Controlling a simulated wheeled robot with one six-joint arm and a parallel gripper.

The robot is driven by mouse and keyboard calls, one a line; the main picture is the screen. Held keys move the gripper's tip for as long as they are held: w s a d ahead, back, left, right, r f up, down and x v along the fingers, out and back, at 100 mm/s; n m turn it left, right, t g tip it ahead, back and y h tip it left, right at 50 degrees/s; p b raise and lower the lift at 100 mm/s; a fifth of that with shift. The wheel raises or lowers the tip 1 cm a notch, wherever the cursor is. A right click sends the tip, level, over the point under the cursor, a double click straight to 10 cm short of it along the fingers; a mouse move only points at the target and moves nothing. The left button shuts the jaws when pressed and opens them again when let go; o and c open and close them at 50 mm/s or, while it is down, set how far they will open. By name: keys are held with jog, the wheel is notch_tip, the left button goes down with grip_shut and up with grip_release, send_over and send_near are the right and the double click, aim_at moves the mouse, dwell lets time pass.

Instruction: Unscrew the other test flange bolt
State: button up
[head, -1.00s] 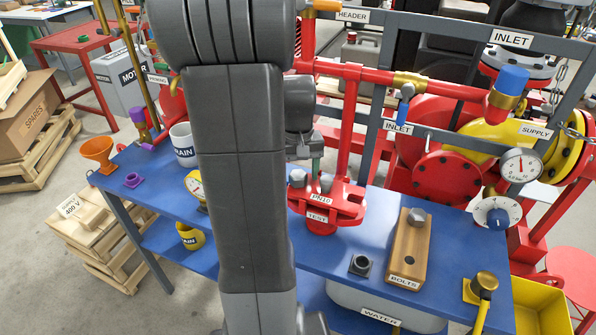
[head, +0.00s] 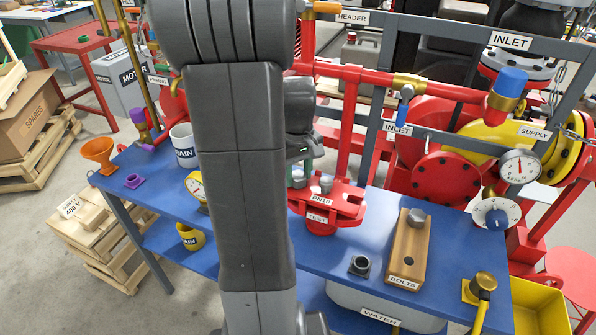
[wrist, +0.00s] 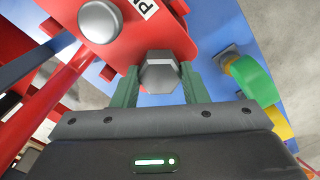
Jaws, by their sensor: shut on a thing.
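The red test flange (head: 345,208) stands on the blue bench, with labels reading TEST and PN16. A grey hex bolt (wrist: 158,72) sits at the flange edge between the green fingers of my gripper (wrist: 158,92) in the wrist view. In the head view my gripper (head: 298,168) is low at the flange's left bolt (head: 297,180), shut on it, and my arm hides part of it. The second bolt (head: 326,184) stands on the flange to the right; its rounded head (wrist: 100,21) shows at upper left in the wrist view.
A wooden BOLTS block (head: 408,250) holds one bolt (head: 417,216) and has an open hole in front. A dark square fitting (head: 359,265) lies between block and flange. Red pipe (head: 348,130) rises behind the flange. A yellow gauge (head: 194,185) stands left of my arm.

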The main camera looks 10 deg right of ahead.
jog(key=n, duration=0.5)
jog(key=shift+p, duration=0.3)
jog(key=n, duration=0.5)
jog(key=shift+n, duration=0.4)
jog(key=o, duration=1.1)
notch_tip(320, 180, up, 14)
jog(key=shift+f, duration=0.1)
